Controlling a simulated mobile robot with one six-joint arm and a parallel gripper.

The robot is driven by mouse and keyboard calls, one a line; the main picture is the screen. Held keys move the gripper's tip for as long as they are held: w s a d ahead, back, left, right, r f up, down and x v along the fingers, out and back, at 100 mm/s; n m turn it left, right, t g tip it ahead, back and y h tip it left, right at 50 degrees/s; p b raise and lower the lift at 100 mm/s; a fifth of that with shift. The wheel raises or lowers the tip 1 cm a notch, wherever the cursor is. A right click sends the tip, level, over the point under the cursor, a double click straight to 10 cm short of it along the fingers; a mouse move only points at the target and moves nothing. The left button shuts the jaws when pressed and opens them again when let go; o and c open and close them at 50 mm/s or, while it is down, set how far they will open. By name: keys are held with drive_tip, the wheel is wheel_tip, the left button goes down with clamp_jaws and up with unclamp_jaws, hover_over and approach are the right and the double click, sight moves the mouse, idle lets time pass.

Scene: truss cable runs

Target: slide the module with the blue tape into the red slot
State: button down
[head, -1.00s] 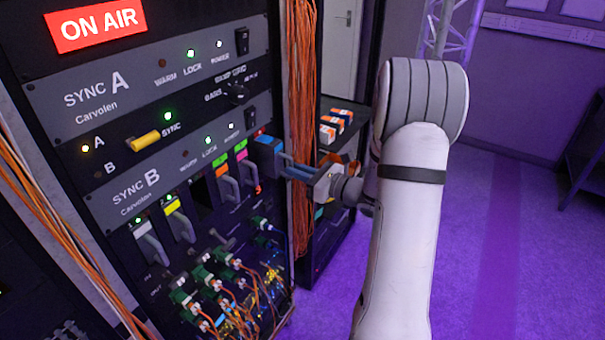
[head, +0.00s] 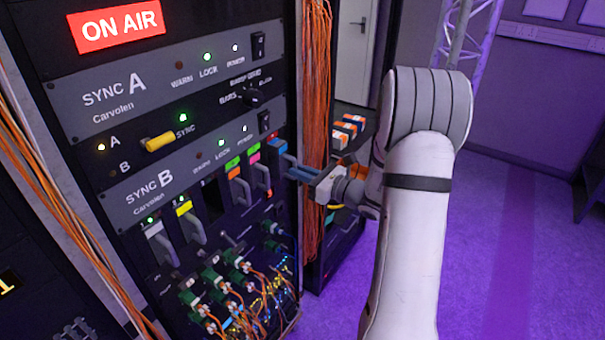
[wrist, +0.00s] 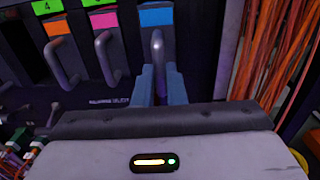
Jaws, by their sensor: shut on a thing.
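The module with the blue tape (head: 278,147) is at the right end of the row of modules in the rack. It sits in the rightmost slot, its front close to level with its neighbours. I cannot tell whether it is fully seated. A small red mark (head: 272,136) shows just above it; the rest of the slot is hidden by the module. My gripper (head: 297,171) is shut on its handle, and in the wrist view the fingers (wrist: 158,85) stand either side of the grey handle below the blue tape (wrist: 157,15).
Modules with orange (head: 234,173) and pink tape (head: 255,158) are close on the left. An empty dark slot (head: 210,196) lies beside the yellow-taped module (head: 184,208). Orange cables (head: 316,110) hang just right of the rack. Green plugs (head: 235,258) stick out below.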

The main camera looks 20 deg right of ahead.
drive_tip(key=shift+b+x, duration=0.3)
drive_tip(key=shift+x, duration=1.4)
drive_tip(key=c, duration=1.4)
unclamp_jaws()
